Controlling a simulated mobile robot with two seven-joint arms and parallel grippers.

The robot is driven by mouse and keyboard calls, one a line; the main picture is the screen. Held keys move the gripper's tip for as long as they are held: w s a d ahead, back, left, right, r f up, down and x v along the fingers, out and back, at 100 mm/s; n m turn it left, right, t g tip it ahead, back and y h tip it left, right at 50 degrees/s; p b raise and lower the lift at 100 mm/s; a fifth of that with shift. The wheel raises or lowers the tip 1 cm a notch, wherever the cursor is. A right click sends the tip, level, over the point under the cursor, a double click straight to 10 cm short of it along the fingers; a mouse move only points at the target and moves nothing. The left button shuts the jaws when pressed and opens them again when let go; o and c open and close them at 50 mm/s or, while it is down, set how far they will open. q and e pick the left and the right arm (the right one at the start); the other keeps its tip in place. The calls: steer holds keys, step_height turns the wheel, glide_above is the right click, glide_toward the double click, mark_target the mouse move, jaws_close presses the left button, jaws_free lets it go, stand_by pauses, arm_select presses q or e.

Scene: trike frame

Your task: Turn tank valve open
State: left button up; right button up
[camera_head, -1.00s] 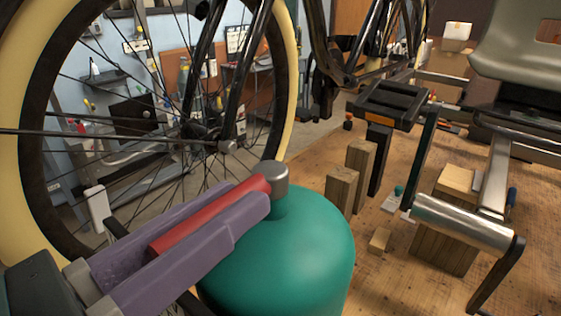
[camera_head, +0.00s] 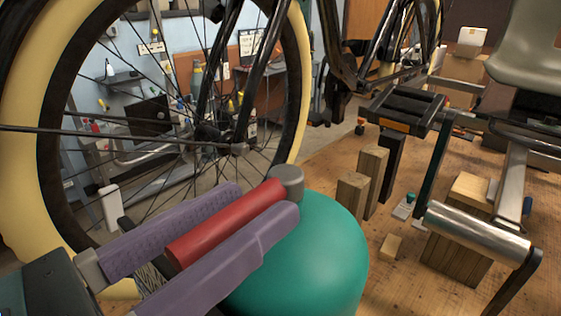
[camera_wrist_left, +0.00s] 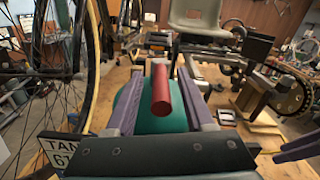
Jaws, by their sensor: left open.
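The teal tank (camera_head: 318,262) stands at the lower middle of the head view, on or near the wooden table. Its valve has a grey metal cap (camera_head: 287,181) and a red lever handle (camera_head: 225,222) pointing to the lower left. My left gripper (camera_head: 268,203) is open, its two purple fingers on either side of the red handle, with a gap visible beside it. The left wrist view also shows the handle (camera_wrist_left: 160,92) between the fingers, above the tank (camera_wrist_left: 128,98). A purple finger-like part (camera_wrist_left: 298,148) at that view's right edge may be my right gripper; its jaws cannot be made out.
A large spoked wheel (camera_head: 18,150) with a cream tyre stands close behind the left gripper. Wooden blocks (camera_head: 352,195), a metal roller (camera_head: 475,228) and a grey seat (camera_head: 520,65) are to the right. Bare wooden tabletop (camera_head: 400,285) lies right of the tank.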

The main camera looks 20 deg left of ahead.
mark_target(166, 276)
arm_select(q)
steer(key=b+v, duration=0.2)
steer(key=f+b+v, duration=0.1)
steer(key=b+v, duration=0.1)
steer(key=shift+s+a, duration=0.1)
steer(key=shift+s, duration=0.25)
steer(key=v, duration=0.3)
steer(key=r+v, duration=0.1)
steer(key=v, duration=0.1)
steer(key=shift+a+p, duration=0.1)
steer(key=shift+p, duration=0.2)
steer(key=shift+s, duration=0.1)
